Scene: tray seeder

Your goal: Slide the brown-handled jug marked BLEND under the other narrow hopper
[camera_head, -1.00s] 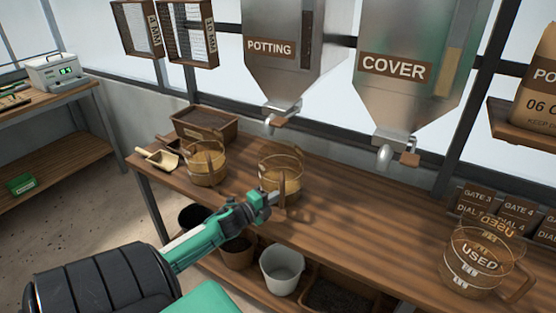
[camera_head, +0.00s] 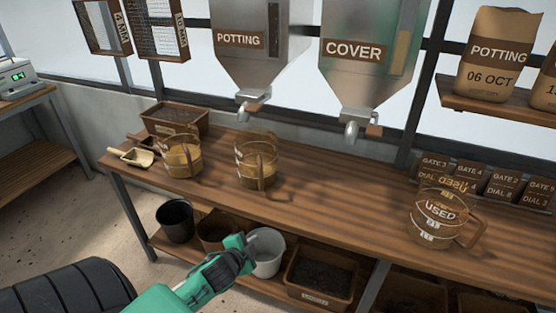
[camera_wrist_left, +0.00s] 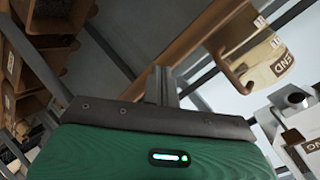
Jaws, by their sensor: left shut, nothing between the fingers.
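A clear jug with a brown handle (camera_head: 257,165) stands upright on the bench, roughly below the spout of the narrow POTTING hopper (camera_head: 242,41). Its label is unreadable in the head view. In the left wrist view a brown-handled jug (camera_wrist_left: 250,55) shows letters ending in ND, probably the BLEND jug. The COVER hopper (camera_head: 354,51) hangs to the right, with bare bench below its spout. My left gripper (camera_head: 252,240) is shut and empty, in front of the bench edge and apart from the jug. Its fingers also show in the left wrist view (camera_wrist_left: 162,85). My right gripper is out of view.
Another filled jug (camera_head: 183,158), a scoop (camera_head: 137,157) and a soil box (camera_head: 174,118) stand at the left. The jug marked USED (camera_head: 440,218) stands at the right. Pots and boxes fill the lower shelf (camera_head: 225,262). The bench middle is clear.

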